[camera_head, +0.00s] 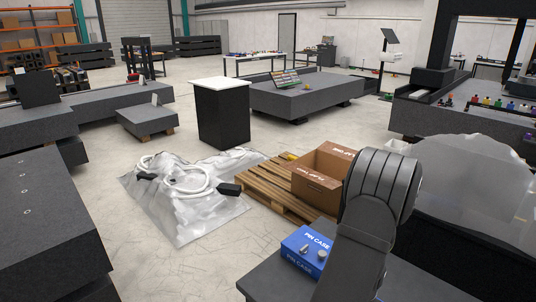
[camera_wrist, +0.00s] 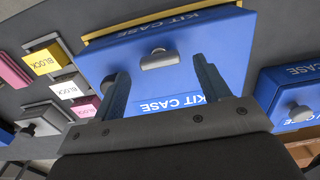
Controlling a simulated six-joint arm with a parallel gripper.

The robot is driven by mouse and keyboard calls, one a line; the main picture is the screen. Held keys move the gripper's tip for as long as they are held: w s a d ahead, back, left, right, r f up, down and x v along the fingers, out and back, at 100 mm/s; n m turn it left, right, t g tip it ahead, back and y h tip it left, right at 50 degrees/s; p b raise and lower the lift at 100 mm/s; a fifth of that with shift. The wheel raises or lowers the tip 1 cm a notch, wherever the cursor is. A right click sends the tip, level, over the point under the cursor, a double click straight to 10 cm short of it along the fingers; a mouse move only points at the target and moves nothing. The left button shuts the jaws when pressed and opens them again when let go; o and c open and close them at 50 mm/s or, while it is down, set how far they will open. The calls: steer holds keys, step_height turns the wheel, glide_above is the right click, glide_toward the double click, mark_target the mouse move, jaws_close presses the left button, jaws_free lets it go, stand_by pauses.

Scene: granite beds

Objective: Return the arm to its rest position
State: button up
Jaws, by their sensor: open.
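In the wrist view, my gripper (camera_wrist: 159,66) is open, with its two dark fingers apart and nothing between them. Beyond the fingers is a blue kit case (camera_wrist: 221,39) with a grey knob (camera_wrist: 159,60) that shows between the fingertips. I cannot tell how far the fingertips are from the case. In the head view, my arm is bent at the lower right, and my gripper is hidden.
A blue pin case (camera_head: 304,250) sits beside my arm, on a dark surface. A second blue kit case (camera_wrist: 292,92) lies at the right of the wrist view. Small labelled blocks (camera_wrist: 46,60) lie at its left. A cardboard box (camera_head: 318,180) stands on a wooden pallet (camera_head: 262,187).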

step_height(320, 180, up, 15)
step_height(320, 180, down, 18)
steer(key=shift+r, duration=0.2)
steer(key=shift+r+m, duration=0.1)
steer(key=shift+m, duration=0.5)
step_height(320, 180, up, 17)
step_height(320, 180, down, 11)
steer(key=n, duration=0.5)
steer(key=shift+w+d+r+n, duration=0.15)
steer(key=shift+w+d+n, duration=0.1)
steer(key=shift+w+n, duration=0.05)
steer(key=shift+c, duration=0.2)
stand_by(1.1)
